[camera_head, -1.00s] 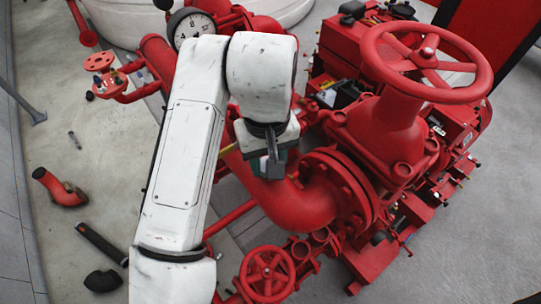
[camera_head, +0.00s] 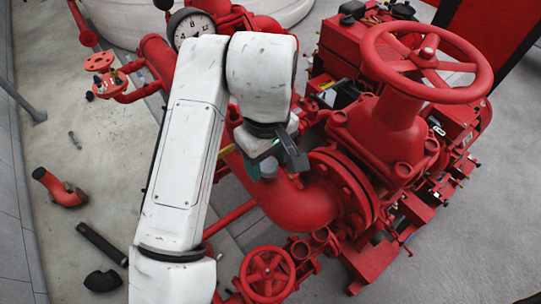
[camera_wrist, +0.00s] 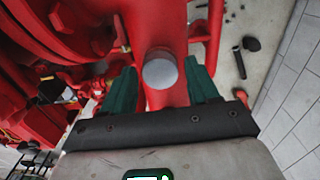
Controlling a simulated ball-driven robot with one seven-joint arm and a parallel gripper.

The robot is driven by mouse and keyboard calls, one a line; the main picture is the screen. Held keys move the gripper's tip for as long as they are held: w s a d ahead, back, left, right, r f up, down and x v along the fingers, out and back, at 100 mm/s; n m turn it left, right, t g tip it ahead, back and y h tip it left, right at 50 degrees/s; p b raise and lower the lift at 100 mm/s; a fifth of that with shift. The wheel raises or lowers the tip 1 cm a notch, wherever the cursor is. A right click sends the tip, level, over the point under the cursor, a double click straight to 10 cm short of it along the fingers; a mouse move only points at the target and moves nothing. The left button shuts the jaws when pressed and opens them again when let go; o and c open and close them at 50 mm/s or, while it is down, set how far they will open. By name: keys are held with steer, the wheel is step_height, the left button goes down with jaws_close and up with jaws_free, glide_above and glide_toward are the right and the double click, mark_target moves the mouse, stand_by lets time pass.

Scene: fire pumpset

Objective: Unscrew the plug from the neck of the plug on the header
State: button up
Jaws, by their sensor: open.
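The plug (camera_wrist: 160,71) is a round grey cap on a red pipe, the header (camera_wrist: 156,25), in the middle of the wrist view. The neck under it is mostly hidden by the cap. My gripper (camera_wrist: 158,73) has two green fingers standing apart, one on each side of the plug in the picture. I see gaps between the fingers and the plug, and I cannot tell their height difference. In the head view my gripper (camera_head: 277,158) hangs over the red header pipe (camera_head: 290,203), and the plug there is hard to make out.
A large red handwheel (camera_head: 426,62) and valve stand to the right. A smaller red handwheel (camera_head: 267,274) is below. A pressure gauge (camera_head: 193,30) is at the back. Loose pipe pieces, including a red elbow (camera_head: 60,188), lie on the floor at left.

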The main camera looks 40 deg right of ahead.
steer(key=m+b, duration=0.1)
steer(key=m, duration=0.4)
steer(key=m+b, duration=0.2)
steer(key=m, duration=0.4)
steer(key=shift+f, duration=0.1)
steer(key=m, duration=0.2)
steer(key=shift+m, duration=0.4)
steer(key=m+b, duration=0.2)
steer(key=m, duration=0.1)
steer(key=shift+m, duration=0.4)
steer(key=m+b, duration=0.1)
steer(key=m, duration=0.2)
steer(key=shift+m, duration=1.2)
steer(key=shift+c, duration=0.3)
